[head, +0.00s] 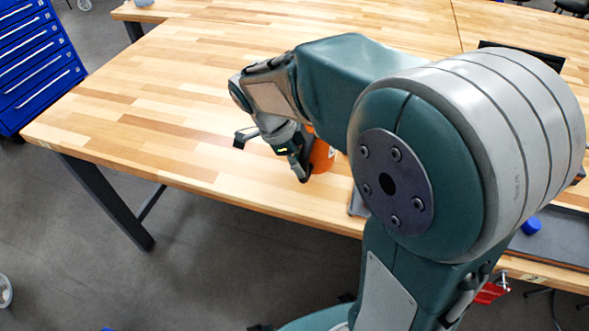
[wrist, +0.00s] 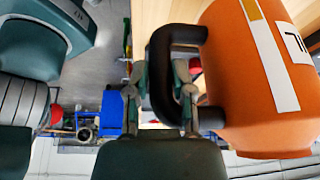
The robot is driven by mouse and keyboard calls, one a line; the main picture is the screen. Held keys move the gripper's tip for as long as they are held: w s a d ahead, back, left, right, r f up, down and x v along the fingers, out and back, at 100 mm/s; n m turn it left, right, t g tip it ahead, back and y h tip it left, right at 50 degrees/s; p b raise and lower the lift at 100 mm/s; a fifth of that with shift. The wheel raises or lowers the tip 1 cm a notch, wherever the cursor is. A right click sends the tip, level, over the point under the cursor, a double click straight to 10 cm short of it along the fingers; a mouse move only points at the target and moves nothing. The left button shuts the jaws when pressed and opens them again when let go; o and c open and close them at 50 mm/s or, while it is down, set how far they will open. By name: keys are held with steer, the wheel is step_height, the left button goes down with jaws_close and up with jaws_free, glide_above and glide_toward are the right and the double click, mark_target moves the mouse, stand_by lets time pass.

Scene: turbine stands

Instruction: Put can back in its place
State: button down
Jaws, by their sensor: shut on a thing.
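The can is orange with a black handle and a white label stripe. In the head view the can (head: 322,157) shows partly behind my gripper (head: 297,160), over the front part of the wooden table. I cannot tell whether it touches the tabletop. In the wrist view the can (wrist: 262,90) fills the right side. Its black handle (wrist: 160,85) lies between the fingers of my gripper (wrist: 160,98), which is shut on it. My arm hides part of the table to the right.
The wooden table (head: 180,100) is clear to the left of my gripper. A blue drawer cabinet (head: 40,65) stands at the far left. At the right, beyond my arm, a grey tray (head: 565,240) holds a blue object (head: 531,226). A red item (head: 490,292) is below the table edge.

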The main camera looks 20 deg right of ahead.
steer(key=shift+w+a+f, duration=0.1)
steer(key=shift+w+f, duration=0.1)
steer(key=shift+f, duration=0.5)
steer(key=shift+w+a+f, duration=0.1)
steer(key=shift+w+f, duration=0.15)
steer(key=shift+f, duration=0.45)
steer(key=shift+w+f, duration=0.2)
steer(key=shift+f, duration=0.5)
steer(key=shift+c, duration=2.4)
jaws_free()
